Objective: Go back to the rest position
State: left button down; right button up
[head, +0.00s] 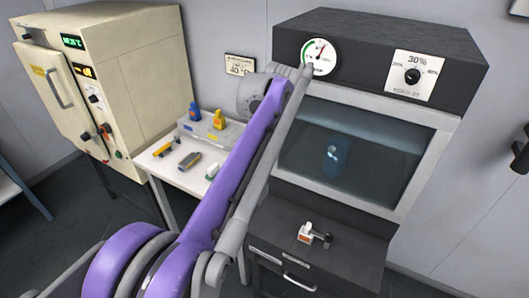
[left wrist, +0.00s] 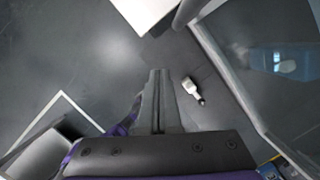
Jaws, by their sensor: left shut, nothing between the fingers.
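My left arm (head: 235,165) reaches up from the lower left across the middle of the head view, in front of the cabinet's left edge. Its gripper cannot be made out there. In the left wrist view my left gripper (left wrist: 157,74) has its two fingers together, with nothing between them. A small white block with a dark knob (left wrist: 192,88) shows just right of the fingers, apart from them. It seems to be the white and orange lever piece (head: 313,235) on the dark ledge in the head view. My right gripper is in neither view.
A dark cabinet (head: 380,45) with a gauge, a dial and a glass window (head: 385,165) stands at the right; something blue shows behind the glass. A cream oven (head: 140,75) stands at the left. Between them, a white table (head: 160,168) carries a tray, bottles and small tools.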

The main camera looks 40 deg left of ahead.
pick_arm(q)
jog(key=w+v, duration=0.1)
jog(key=v, duration=0.4)
jog(key=s+d+f+n+t+h, duration=0.1)
jog(key=s+d+f+n+t, duration=0.1)
jog(key=s+d+f+n, duration=0.7)
jog(key=s+d+f+n+t+h, duration=0.1)
jog(key=s+d+f+n+t, duration=0.1)
jog(key=s+d+f+n, duration=0.7)
notch_tip(320, 180, down, 5)
jog(key=n, duration=0.5)
jog(key=shift+t, duration=0.3)
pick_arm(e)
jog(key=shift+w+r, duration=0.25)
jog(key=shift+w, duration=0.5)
